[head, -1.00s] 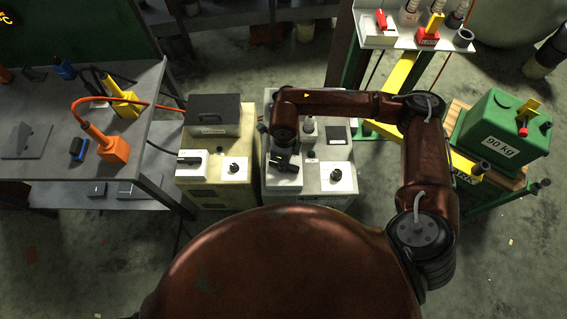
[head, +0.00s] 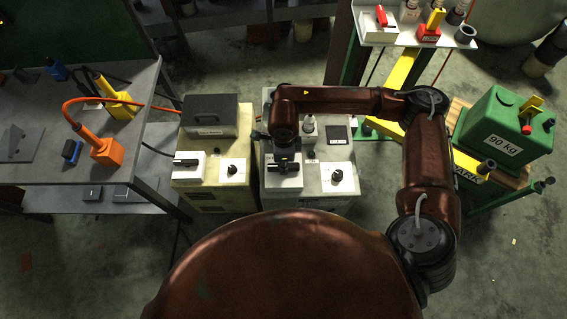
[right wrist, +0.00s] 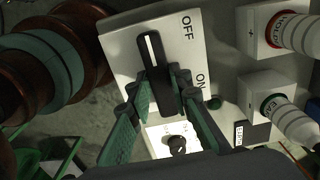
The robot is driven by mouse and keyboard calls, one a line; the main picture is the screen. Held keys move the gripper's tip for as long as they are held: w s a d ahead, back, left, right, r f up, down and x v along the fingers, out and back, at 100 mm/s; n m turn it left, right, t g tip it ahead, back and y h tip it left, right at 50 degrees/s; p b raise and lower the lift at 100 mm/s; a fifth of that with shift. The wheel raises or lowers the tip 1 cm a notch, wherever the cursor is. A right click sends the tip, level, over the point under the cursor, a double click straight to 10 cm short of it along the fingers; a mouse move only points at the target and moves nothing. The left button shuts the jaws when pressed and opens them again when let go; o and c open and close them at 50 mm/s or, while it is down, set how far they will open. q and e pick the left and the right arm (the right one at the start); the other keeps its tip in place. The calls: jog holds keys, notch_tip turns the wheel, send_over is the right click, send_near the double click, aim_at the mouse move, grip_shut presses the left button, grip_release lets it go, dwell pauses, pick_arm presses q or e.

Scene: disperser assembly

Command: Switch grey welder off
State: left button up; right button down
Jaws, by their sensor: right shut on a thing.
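The grey welder (head: 310,190) stands at the centre of the head view, under my right arm. Its white switch plate (head: 285,183) is partly hidden by my right gripper (head: 285,165). In the right wrist view the plate (right wrist: 120,45) carries OFF and ON labels and a black switch handle (right wrist: 156,65) with a white line. The marked end of the handle points toward the top, on the OFF side. The green fingers of my right gripper (right wrist: 165,108) are shut on the handle's lower part, one on each side. My left gripper is not in view.
A cream welder (head: 212,190) with a similar switch stands just left of the grey one. A workbench (head: 150,85) with orange and yellow tools is further left. A green 90 kg canister (head: 500,115) and a white-topped stand (head: 400,38) are to the right.

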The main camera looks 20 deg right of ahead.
jog(key=c, duration=1.8)
grip_release()
jog(key=shift+o, duration=0.2)
notch_tip(320, 180, up, 12)
jog(key=shift+d, duration=0.1)
